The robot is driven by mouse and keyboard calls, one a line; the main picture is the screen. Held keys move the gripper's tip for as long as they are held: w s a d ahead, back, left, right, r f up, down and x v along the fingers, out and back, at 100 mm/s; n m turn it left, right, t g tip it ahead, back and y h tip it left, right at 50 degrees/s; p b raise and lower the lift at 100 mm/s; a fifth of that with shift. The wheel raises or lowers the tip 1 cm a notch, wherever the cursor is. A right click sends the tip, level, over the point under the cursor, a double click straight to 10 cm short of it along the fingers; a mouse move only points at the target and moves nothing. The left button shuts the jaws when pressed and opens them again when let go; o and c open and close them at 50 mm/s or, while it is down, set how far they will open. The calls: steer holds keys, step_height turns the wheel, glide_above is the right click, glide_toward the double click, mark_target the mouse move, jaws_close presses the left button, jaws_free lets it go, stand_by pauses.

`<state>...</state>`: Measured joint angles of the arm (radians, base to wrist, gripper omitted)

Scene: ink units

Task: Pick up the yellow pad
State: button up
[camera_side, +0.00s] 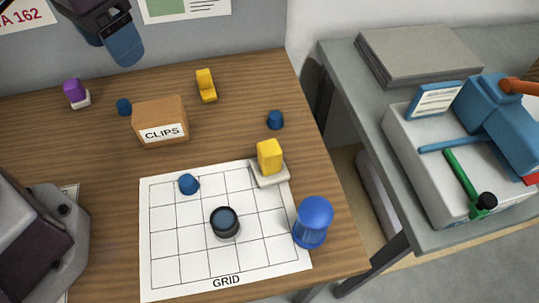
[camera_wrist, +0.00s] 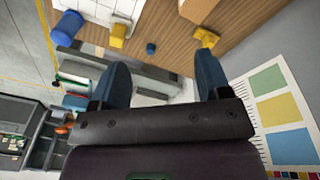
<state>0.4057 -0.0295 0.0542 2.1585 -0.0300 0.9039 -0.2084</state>
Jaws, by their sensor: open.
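Two yellow things stand on the wooden table, and I cannot tell for sure which is the pad. One yellow block (camera_side: 269,156) sits on a pale grey base at the grid sheet's upper right corner; it also shows in the wrist view (camera_wrist: 118,35). The other, an all-yellow stepped piece (camera_side: 206,86), lies farther back, right of the clips box, and also shows in the wrist view (camera_wrist: 207,38). My gripper (camera_side: 124,48) is high at the back left, apart from both. In the wrist view its blue fingers (camera_wrist: 162,78) are spread and empty.
A brown clips box (camera_side: 160,122) stands mid-table. A purple block (camera_side: 74,91) on a white base is at the back left. Small blue knobs (camera_side: 275,119), a dark round cup (camera_side: 225,222) and a blue cylinder (camera_side: 313,222) stand around the grid sheet (camera_side: 165,270). A grey side table (camera_side: 340,75) is at right.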

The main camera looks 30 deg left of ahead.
mark_target(270, 147)
steer(key=w+d+f+n, duration=0.3)
steer(key=d+f, duration=0.1)
steer(key=d, duration=0.1)
steer(key=w+d+f+n, duration=0.3)
steer(key=d+f, duration=0.1)
steer(key=d, duration=0.2)
steer(key=w+d+f+n+g, duration=0.1)
steer(key=w+d+f+n, duration=0.2)
steer(key=d, duration=0.3)
steer(key=shift+w+d+f+n+y, duration=0.1)
steer(key=shift+w+f+n+y, duration=0.1)
steer(key=shift+f, duration=0.2)
steer(key=shift+w+d+f+n+y, duration=0.1)
steer(key=shift+w+f+n, duration=0.1)
steer(key=shift+f, duration=0.2)
steer(key=shift+n, duration=0.9)
steer(key=shift+f, duration=0.25)
steer(key=f, duration=1.2)
steer(key=shift+w+a+f, duration=0.1)
steer(key=shift+a+f, duration=0.05)
steer(key=shift+a, duration=0.05)
